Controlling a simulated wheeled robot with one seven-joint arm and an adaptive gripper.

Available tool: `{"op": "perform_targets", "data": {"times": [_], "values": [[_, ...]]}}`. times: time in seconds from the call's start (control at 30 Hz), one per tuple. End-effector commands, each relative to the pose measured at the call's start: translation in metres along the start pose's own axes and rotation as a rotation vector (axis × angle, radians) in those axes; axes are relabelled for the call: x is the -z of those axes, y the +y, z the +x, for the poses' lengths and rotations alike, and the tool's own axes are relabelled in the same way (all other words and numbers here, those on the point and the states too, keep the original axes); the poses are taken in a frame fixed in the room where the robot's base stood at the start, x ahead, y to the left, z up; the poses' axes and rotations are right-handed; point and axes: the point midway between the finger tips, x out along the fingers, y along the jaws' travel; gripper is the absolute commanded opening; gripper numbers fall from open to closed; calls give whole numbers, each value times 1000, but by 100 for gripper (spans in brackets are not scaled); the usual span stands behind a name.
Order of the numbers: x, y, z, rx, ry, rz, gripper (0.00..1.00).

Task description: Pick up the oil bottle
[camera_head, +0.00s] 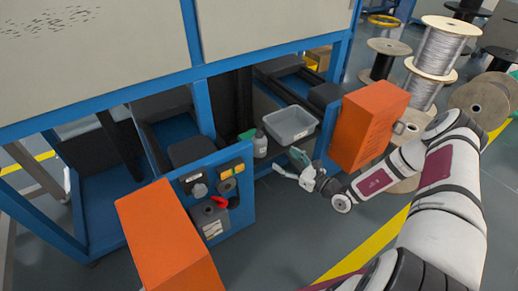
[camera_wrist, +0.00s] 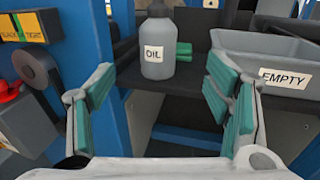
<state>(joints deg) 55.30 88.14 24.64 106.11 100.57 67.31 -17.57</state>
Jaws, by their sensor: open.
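The oil bottle (camera_wrist: 157,56) is grey with a white label reading "OIL" and a dark cap. It stands upright on a dark shelf (camera_wrist: 195,85) inside the blue-framed machine. The bottle also shows in the head view (camera_head: 260,144), left of the grey tray. My gripper (camera_wrist: 160,105) is open and empty, with green pads on both fingers. In the wrist view the bottle appears beyond and between the fingers, apart from them. In the head view my gripper (camera_head: 288,166) is to the right of the bottle and a little lower.
A grey tray (camera_wrist: 262,52) labelled "EMPTY" stands right of the bottle. A green object (camera_wrist: 184,50) lies behind the bottle. A control panel with a red knob (camera_wrist: 8,90) is at left. Orange boxes (camera_head: 368,125) (camera_head: 165,235) flank the shelf opening.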

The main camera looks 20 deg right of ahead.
Motion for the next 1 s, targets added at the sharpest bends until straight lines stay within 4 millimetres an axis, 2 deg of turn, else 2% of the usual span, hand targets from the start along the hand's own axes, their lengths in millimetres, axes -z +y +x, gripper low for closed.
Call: {"op": "perform_targets", "data": {"times": [0.17,0.33,0.5,0.77,1.0], "values": [[6,-1,18,13,-1,9,72],[6,-1,52,11,-1,9,72],[6,-1,76,11,0,8,72],[5,-1,90,12,-1,9,72],[8,4,120,9,-1,7,72]]}}
